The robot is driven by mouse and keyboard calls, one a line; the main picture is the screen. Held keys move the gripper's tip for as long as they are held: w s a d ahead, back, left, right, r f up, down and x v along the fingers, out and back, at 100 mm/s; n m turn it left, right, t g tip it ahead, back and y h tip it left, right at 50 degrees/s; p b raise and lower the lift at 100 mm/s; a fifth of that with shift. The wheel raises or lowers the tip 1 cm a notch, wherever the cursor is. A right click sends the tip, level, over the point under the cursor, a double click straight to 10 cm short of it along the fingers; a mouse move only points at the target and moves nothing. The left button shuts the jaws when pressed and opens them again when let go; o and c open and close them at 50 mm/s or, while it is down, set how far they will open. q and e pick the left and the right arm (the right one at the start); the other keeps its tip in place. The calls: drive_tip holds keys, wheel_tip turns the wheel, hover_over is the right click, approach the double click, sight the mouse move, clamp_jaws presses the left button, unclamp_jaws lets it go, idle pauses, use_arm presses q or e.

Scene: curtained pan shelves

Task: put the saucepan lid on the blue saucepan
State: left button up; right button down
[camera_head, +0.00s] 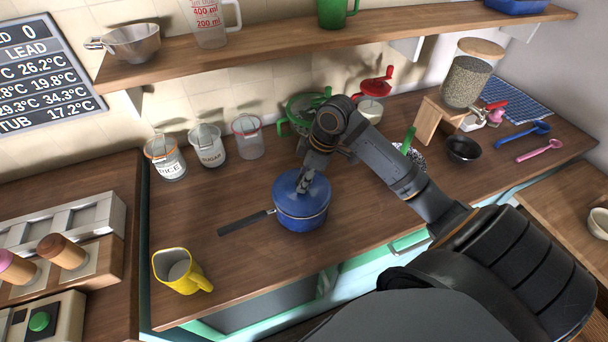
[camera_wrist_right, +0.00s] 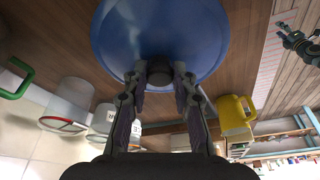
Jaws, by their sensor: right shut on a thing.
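The blue saucepan (camera_head: 302,220) stands upright on the wooden counter, its dark handle (camera_head: 245,222) pointing to the left. The blue saucepan lid (camera_head: 286,188) is over the pan's mouth and looks level with its rim. I cannot tell whether it rests fully on the rim. My right gripper (camera_head: 304,186) reaches down from above and is shut on the lid's dark knob. In the right wrist view, the knob (camera_wrist_right: 160,72) sits between the two fingertips, with the lid (camera_wrist_right: 160,30) spread behind it.
A yellow measuring jug (camera_head: 181,271) stands at the front left. Clear canisters (camera_head: 206,147) line the wall. A green-handled device (camera_head: 300,108) stands behind the pan. A black bowl (camera_head: 463,149) is at right. Counter around the pan's left and front is free.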

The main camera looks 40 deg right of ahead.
drive_tip(key=shift+f, duration=0.1)
drive_tip(key=shift+f, duration=0.1)
use_arm(q)
drive_tip(key=shift+w+f, duration=0.1)
drive_tip(key=shift+w, duration=0.3)
drive_tip(key=shift+s+f, duration=0.1)
drive_tip(key=shift+f, duration=0.1)
use_arm(e)
drive_tip(key=shift+f, duration=0.55)
drive_tip(key=c, duration=1)
unclamp_jaws()
